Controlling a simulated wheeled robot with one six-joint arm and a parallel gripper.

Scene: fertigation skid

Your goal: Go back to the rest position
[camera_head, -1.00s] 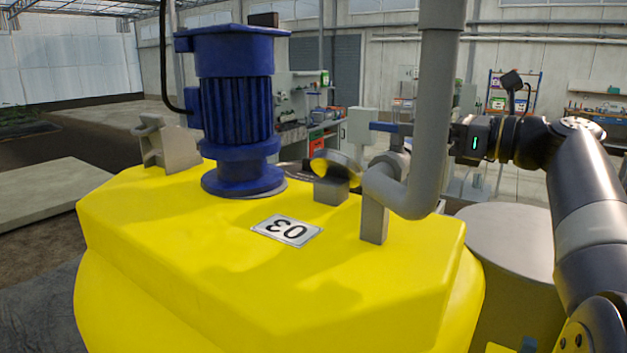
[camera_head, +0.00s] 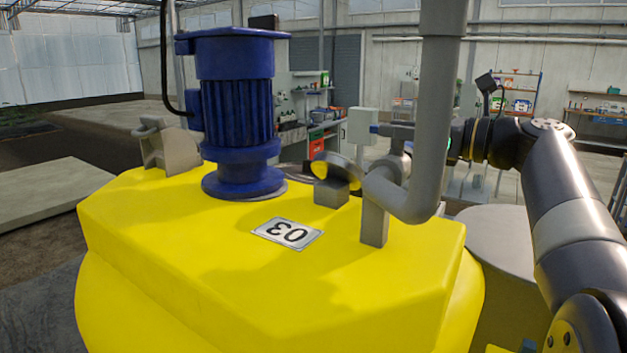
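My gripper (camera_head: 397,131) is at the right, mostly hidden behind the vertical grey pipe (camera_head: 436,110). A grey part that looks like its finger shows just left of the pipe. It lies in front of or against a small blue piece (camera_head: 374,128), perhaps a valve handle, near the grey fitting (camera_head: 392,165). I cannot tell whether they touch or whether the fingers are open or shut. My arm comes in from the lower right, with its wrist right of the pipe.
A yellow tank (camera_head: 200,240) fills the foreground. A grey drum (camera_head: 495,235) stands at the right. Shelves (camera_head: 515,95) and a workbench (camera_head: 325,135) are farther back.

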